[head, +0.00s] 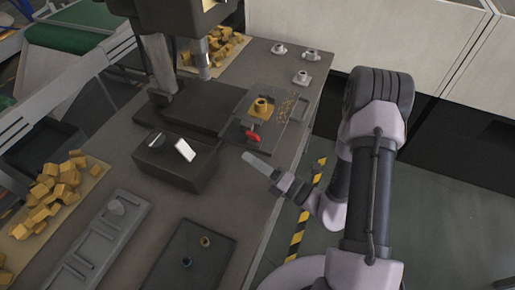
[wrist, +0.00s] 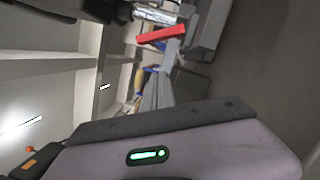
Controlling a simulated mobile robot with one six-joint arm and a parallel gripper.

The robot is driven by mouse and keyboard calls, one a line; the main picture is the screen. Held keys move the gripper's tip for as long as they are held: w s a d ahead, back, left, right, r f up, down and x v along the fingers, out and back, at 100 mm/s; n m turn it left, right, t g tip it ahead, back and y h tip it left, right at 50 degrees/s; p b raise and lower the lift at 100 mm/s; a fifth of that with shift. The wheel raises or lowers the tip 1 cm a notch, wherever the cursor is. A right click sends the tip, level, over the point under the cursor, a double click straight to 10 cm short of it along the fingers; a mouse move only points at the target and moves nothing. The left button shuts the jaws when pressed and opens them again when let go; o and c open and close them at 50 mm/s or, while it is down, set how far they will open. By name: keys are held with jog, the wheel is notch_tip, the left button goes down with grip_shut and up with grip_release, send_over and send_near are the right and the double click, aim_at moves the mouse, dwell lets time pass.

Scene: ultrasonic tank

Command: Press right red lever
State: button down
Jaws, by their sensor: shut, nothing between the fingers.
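A red lever (head: 253,137) sticks out at the front of a fixture plate (head: 245,146) that carries a gold part (head: 261,106). It is the only red lever I can make out. In the wrist view the red lever (wrist: 155,36) is a flat bar near the top centre, beside a metal cylinder. My gripper (head: 246,156) is shut and empty, its pale fingers just in front of and below the lever in the head view. In the wrist view the fingertips (wrist: 170,52) overlap the lever's lower edge. I cannot tell whether they touch it.
A dark box (head: 165,165) with a white panel stands left of my gripper. A machine column with a metal spindle (head: 203,58) rises behind. Small metal parts (head: 302,77) stand at the back right of the table. Yellow blocks (head: 45,200) lie at the left.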

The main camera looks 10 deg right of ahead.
aim_at(253, 136)
jog(key=shift+w+d+r, duration=0.5)
jog(key=shift+w, duration=0.25)
jog(key=shift+w+d+r, duration=0.45)
jog(key=shift+w, duration=0.25)
